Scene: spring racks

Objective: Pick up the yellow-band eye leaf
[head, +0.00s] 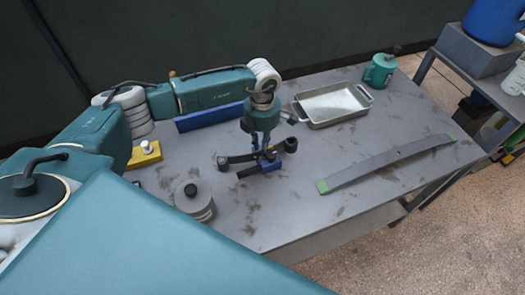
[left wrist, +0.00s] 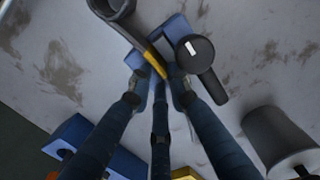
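The yellow-band eye leaf (head: 240,158) is a dark curved bar with a round eye at an end. In the left wrist view its yellow band (left wrist: 155,62) lies between my fingertips. It is at a small blue block (head: 272,166); whether it rests on it is unclear. My left gripper (head: 265,152) points down over the leaf's middle, its fingers close together around the band; firm contact cannot be made out. In the left wrist view a black round end (left wrist: 195,52) with a short dark bar is right of the fingers. My right gripper is not visible.
On the grey table are a grey canister (head: 197,204), a yellow block (head: 146,154), a long blue block (head: 208,118), a metal tray (head: 334,106), a green can (head: 380,71) and a long grey leaf with green ends (head: 390,164). Bare table lies in front of the gripper.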

